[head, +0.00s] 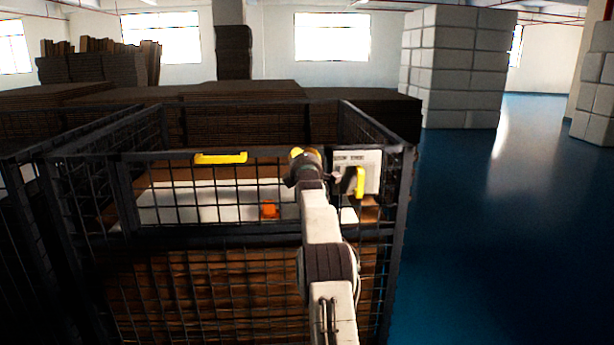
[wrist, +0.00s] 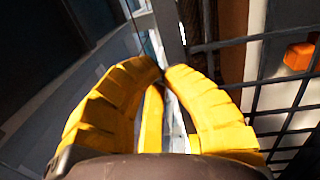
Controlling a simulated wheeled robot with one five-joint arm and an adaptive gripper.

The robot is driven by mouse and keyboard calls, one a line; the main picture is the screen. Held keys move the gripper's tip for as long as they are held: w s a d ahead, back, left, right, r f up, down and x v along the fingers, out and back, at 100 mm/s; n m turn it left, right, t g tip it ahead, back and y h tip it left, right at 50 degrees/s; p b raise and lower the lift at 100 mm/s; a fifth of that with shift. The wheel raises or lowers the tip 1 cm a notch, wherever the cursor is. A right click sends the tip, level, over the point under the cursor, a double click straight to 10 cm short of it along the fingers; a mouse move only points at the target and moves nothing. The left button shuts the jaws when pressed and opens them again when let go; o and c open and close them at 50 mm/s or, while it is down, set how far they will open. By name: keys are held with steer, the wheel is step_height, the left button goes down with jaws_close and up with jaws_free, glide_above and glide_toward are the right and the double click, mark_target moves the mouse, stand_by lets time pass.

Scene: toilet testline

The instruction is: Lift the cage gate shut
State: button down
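The cage gate (head: 270,155) is a dark mesh panel in the upper front of the wire cage (head: 400,215). It looks upright in the head view, with a yellow handle (head: 221,158) on its top bar. A white plate (head: 343,160) with a yellow grip (head: 360,182) is at the right of the front. My gripper (head: 305,155) is at the top bar, between the two yellow parts. In the wrist view my gripper's yellow fingers (wrist: 163,72) curve together with tips nearly touching. A yellow strip (wrist: 152,120) shows between them; I cannot tell whether anything is gripped.
An orange item (head: 269,209) is inside the cage behind the mesh; it also shows in the wrist view (wrist: 298,55). Dark stacked boards (head: 240,105) stand behind the cage. White block stacks (head: 455,70) are at the back right. Blue floor (head: 510,230) is clear at right.

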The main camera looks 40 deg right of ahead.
steer(key=r+b+v, duration=0.1)
steer(key=b+v, duration=0.4)
steer(key=v, duration=0.4)
stand_by(0.3)
steer(key=shift+s+a, duration=0.15)
